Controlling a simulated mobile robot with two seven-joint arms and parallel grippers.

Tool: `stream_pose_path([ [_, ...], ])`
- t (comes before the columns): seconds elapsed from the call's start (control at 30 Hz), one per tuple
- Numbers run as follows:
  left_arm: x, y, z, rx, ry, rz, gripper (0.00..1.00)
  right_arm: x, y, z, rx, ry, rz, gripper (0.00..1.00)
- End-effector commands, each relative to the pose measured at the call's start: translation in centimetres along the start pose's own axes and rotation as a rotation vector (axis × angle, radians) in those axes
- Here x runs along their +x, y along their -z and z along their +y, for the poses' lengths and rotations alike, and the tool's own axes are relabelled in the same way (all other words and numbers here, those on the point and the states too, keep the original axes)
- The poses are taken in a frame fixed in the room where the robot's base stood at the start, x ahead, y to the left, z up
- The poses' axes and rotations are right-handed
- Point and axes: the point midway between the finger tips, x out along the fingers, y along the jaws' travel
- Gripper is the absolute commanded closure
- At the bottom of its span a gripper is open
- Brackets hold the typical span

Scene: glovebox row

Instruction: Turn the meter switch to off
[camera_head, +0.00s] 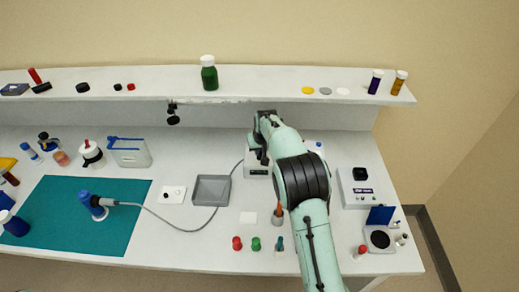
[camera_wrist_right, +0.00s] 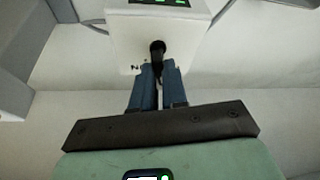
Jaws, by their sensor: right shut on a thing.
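The meter (camera_wrist_right: 125,40) is a white box with a green-lit display (camera_wrist_right: 160,3), cut by the top edge of the right wrist view. Its switch is a black knob (camera_wrist_right: 157,48) on the face, with partly hidden dark lettering beside it. My right gripper (camera_wrist_right: 157,70) has its blue fingers shut on the knob. In the head view the meter (camera_head: 256,172) is mostly hidden by my right arm, and my right gripper (camera_head: 262,145) is at it below the shelf. Which position the switch points to cannot be told. My left gripper is not in view.
A grey tray (camera_head: 211,190) and a white card (camera_head: 248,217) lie left of my right arm. A white device (camera_head: 365,190) stands to the right. Red (camera_head: 237,243) and green (camera_head: 256,244) small items stand near the front. A shelf (camera_head: 290,90) runs behind, with a green bottle (camera_head: 209,75).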

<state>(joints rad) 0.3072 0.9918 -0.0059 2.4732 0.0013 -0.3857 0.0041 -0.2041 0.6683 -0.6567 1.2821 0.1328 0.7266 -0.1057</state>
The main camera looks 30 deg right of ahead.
Motion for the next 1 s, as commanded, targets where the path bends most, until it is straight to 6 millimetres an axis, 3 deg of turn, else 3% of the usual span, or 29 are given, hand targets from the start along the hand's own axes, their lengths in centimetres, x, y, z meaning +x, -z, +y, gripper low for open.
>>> stream_pose_path([
  [0.4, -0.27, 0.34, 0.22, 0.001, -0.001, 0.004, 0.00, 0.02, 0.02, 0.26, -0.203, 0.084, -0.001, 1.00],
  [0.97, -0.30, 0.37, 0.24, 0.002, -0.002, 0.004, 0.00, 0.06, -0.02, 0.23, -0.243, 0.099, -0.002, 1.00],
  [1.0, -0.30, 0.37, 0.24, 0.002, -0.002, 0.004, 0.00, 0.06, -0.02, 0.23, -0.243, 0.099, -0.002, 0.81],
])
